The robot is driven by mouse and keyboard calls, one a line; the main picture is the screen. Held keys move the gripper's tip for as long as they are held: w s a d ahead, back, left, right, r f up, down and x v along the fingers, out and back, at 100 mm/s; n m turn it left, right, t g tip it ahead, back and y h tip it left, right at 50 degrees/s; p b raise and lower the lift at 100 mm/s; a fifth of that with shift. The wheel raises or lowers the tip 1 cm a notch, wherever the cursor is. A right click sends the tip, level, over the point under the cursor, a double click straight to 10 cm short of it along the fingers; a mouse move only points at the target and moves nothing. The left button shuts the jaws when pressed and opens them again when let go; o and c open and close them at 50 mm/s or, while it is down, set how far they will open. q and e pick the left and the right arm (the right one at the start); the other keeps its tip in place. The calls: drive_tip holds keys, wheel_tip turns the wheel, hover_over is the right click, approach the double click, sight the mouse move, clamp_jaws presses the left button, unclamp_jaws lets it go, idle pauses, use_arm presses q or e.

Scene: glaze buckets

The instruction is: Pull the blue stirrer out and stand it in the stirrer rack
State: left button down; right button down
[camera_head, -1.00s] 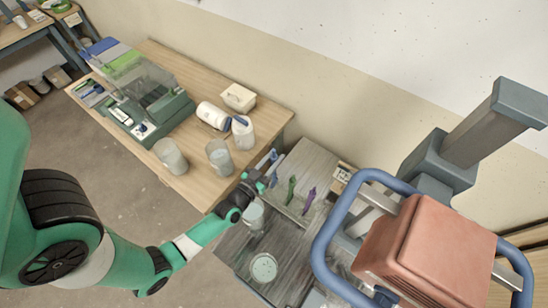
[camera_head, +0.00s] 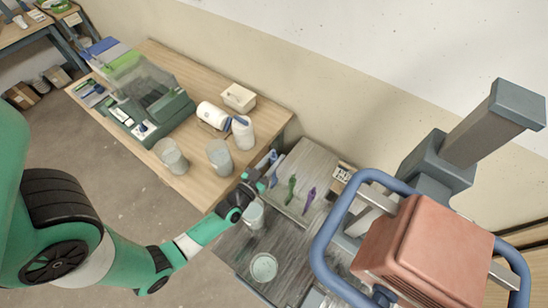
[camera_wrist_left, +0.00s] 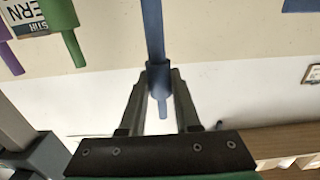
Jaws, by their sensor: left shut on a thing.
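My left gripper (camera_head: 257,180) is above the grey bench, shut on the blue stirrer (camera_head: 273,179). In the left wrist view the blue stirrer (camera_wrist_left: 154,35) runs between the two fingertips (camera_wrist_left: 158,80), its narrow end showing past them. A green stirrer (camera_head: 291,189) and a purple stirrer (camera_head: 309,201) stand to its right, apparently in the stirrer rack, whose body I cannot make out clearly. Both also show in the left wrist view, green (camera_wrist_left: 62,22) and purple (camera_wrist_left: 10,52). The far end of the blue stirrer is hidden. My right gripper is not in view.
On the grey bench (camera_head: 300,240), a translucent bucket (camera_head: 253,217) stands just below the gripper and another (camera_head: 264,267) nearer. A label card (camera_head: 343,174) is behind the stirrers.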

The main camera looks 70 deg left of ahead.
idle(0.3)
use_arm(q)
wheel_tip(320, 180, down, 7)
drive_tip(key=b, duration=0.6)
drive_tip(key=shift+b, duration=0.35)
idle(0.8)
idle(1.0)
drive_tip(key=shift+f, duration=0.15)
idle(0.6)
drive_tip(key=c, duration=0.5)
unclamp_jaws()
drive_tip(key=shift+c, duration=0.2)
drive_tip(key=shift+o, duration=0.3)
drive_tip(key=shift+o, duration=0.4)
drive_tip(key=shift+s, duration=0.1)
